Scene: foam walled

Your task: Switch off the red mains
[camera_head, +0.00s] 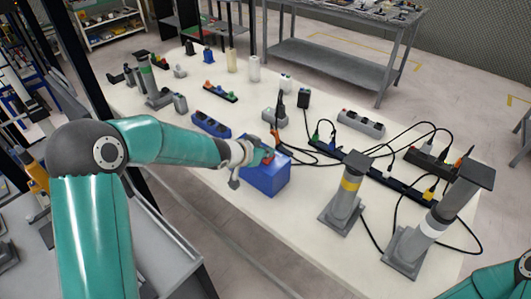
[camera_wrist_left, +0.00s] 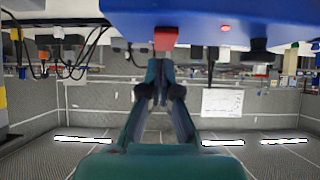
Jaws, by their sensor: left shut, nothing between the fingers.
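A blue box (camera_head: 265,182) stands on the pale table in the middle of the head view. In the left wrist view, which looks upside down, its blue body (camera_wrist_left: 200,12) fills the top edge. A red switch (camera_wrist_left: 165,38) sticks out from it. My left gripper (camera_wrist_left: 162,66) is shut and empty, its fingertips right beside the red switch; I cannot tell if they touch it. In the head view my left gripper (camera_head: 256,154) is at the top of the box and partly hides it. My right gripper is out of view.
Two grey posts, one with a yellow band (camera_head: 349,185) and one with a white band (camera_head: 435,222), stand to the right. Power strips, including a blue one (camera_head: 211,124) and a grey one (camera_head: 361,124), and black cables lie around. A small red light (camera_wrist_left: 225,28) and black knob (camera_wrist_left: 262,52) are on the box.

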